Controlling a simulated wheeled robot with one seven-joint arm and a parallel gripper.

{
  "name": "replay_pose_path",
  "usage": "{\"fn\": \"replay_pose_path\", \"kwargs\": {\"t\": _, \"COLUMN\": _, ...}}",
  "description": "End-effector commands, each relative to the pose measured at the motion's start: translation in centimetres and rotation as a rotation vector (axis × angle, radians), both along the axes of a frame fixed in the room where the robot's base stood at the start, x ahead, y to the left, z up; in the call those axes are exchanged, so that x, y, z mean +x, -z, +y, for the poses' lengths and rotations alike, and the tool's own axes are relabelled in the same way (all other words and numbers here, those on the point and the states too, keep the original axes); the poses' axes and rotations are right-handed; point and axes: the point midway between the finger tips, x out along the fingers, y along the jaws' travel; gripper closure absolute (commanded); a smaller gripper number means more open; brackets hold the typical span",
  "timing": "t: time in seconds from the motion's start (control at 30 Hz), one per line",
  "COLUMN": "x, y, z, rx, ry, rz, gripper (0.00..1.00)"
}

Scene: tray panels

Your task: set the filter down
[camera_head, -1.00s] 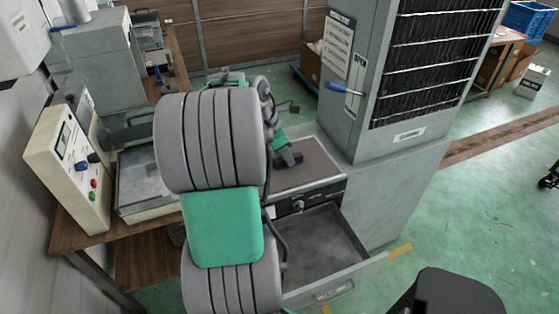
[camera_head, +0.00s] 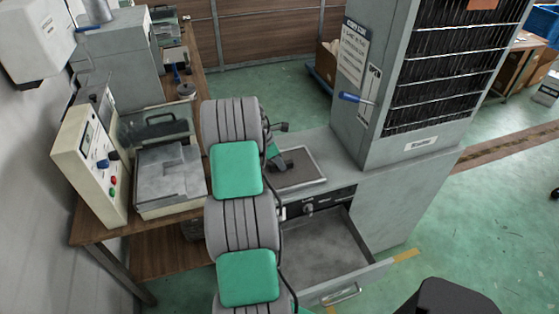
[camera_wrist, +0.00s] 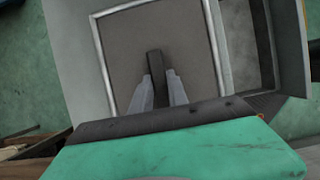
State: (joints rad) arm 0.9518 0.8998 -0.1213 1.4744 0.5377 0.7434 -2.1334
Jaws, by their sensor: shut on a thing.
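The filter (camera_head: 305,172) looks like a flat dark grey panel with a pale metal rim. It is level over the left part of the grey cabinet top (camera_head: 345,160), above the drawer. In the wrist view the filter (camera_wrist: 195,50) fills the middle, with a dark upright bar, seemingly its handle (camera_wrist: 153,62), at its centre. My gripper (camera_wrist: 160,80) is shut on this bar, with a finger on each side. In the head view my gripper (camera_head: 281,161) is partly hidden by my arm. I cannot tell whether the filter touches the cabinet top.
An open, empty drawer (camera_head: 325,250) juts out below. A tall grey unit with dark louvres (camera_head: 455,65) stands to the right, a blue-handled tool (camera_head: 352,97) on its side. A control box (camera_head: 88,165) and a machine tray (camera_head: 170,180) stand on the wooden bench to the left.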

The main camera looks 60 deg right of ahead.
Motion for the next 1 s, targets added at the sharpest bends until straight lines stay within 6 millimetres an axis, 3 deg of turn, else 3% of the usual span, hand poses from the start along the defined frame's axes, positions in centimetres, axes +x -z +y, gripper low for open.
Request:
{"fn": "replay_pose_path", "kwargs": {"t": 0.27, "x": 0.0, "y": 0.3, "z": 0.0, "rx": 0.0, "ry": 0.0, "rz": 0.0, "gripper": 1.0}}
{"fn": "replay_pose_path", "kwargs": {"t": 0.3, "x": 0.0, "y": 0.3, "z": 0.0, "rx": 0.0, "ry": 0.0, "rz": 0.0, "gripper": 0.77}}
{"fn": "replay_pose_path", "kwargs": {"t": 0.53, "x": 0.0, "y": 0.3, "z": 0.0, "rx": 0.001, "ry": 0.0, "rz": 0.001, "gripper": 0.59}}
{"fn": "replay_pose_path", "kwargs": {"t": 0.87, "x": 0.1, "y": -0.4, "z": 0.1, "rx": -0.002, "ry": -0.001, "rz": -0.001, "gripper": 0.59}}
{"fn": "replay_pose_path", "kwargs": {"t": 1.0, "x": 1.0, "y": -2.8, "z": 0.8, "rx": -0.004, "ry": -0.003, "rz": -0.002, "gripper": 0.59}}
